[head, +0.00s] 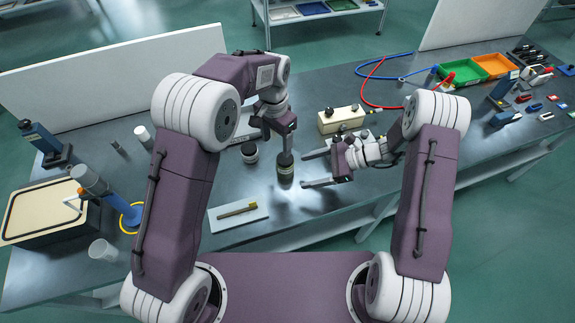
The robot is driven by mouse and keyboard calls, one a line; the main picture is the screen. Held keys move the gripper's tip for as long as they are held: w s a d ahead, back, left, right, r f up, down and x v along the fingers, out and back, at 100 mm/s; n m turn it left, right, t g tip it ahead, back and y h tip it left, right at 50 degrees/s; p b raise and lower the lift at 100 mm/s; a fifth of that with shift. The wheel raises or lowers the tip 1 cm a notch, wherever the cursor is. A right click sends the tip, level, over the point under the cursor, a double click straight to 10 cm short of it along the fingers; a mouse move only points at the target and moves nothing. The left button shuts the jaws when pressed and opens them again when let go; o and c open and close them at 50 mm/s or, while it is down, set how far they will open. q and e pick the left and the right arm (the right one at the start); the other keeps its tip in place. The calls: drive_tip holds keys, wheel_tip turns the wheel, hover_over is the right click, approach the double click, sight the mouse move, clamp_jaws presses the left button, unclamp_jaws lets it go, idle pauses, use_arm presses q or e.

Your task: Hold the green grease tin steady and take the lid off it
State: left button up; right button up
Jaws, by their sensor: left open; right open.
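The green grease tin (285,174) looks dark olive and stands upright near the middle of the bench. Its dark lid (284,159) appears to be seated on top. My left gripper (274,137) comes down from above and behind with its fingers spread. One finger overlaps the view of the lid's top; I cannot tell whether it touches. My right gripper (304,170) lies low to the right of the tin, fingers pointing left and apart, with empty space between them. The tin stands just off their tips.
A dark jar with a pale band (249,152) stands left of the tin. A brush lies on a white tray (238,214) in front. A cream box (340,119) is behind my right gripper. Bare bench (215,181) shows left of the tin.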

sight(285, 164)
use_arm(q)
drive_tip(key=shift+w+d+r+m, duration=0.1)
drive_tip(key=shift+w+d+m, duration=0.1)
drive_tip(key=shift+d, duration=0.3)
drive_tip(key=shift+w+d+m, duration=0.1)
drive_tip(key=shift+d+m, duration=0.1)
drive_tip(key=shift+d, duration=0.3)
use_arm(e)
drive_tip(key=shift+w+d+f+m+t+y, duration=0.1)
drive_tip(key=shift+w+d+m+t+y, duration=0.1)
drive_tip(key=shift+w+m+t, duration=0.25)
drive_tip(key=shift+w+d+f+m+t+y, duration=0.1)
drive_tip(key=shift+w+m+t+y, duration=0.15)
drive_tip(key=shift+w+m, duration=0.3)
use_arm(q)
drive_tip(key=shift+s+d+r, duration=0.15)
drive_tip(key=shift+d, duration=0.15)
use_arm(e)
drive_tip(key=shift+w+r+m+t, duration=0.1)
drive_tip(key=shift+w+m+t, duration=0.2)
drive_tip(key=shift+w+t, duration=0.15)
use_arm(q)
drive_tip(key=shift+a, duration=0.1)
use_arm(e)
drive_tip(key=x, duration=0.9)
drive_tip(key=shift+a, duration=0.2)
drive_tip(key=shift+c, duration=0.3)
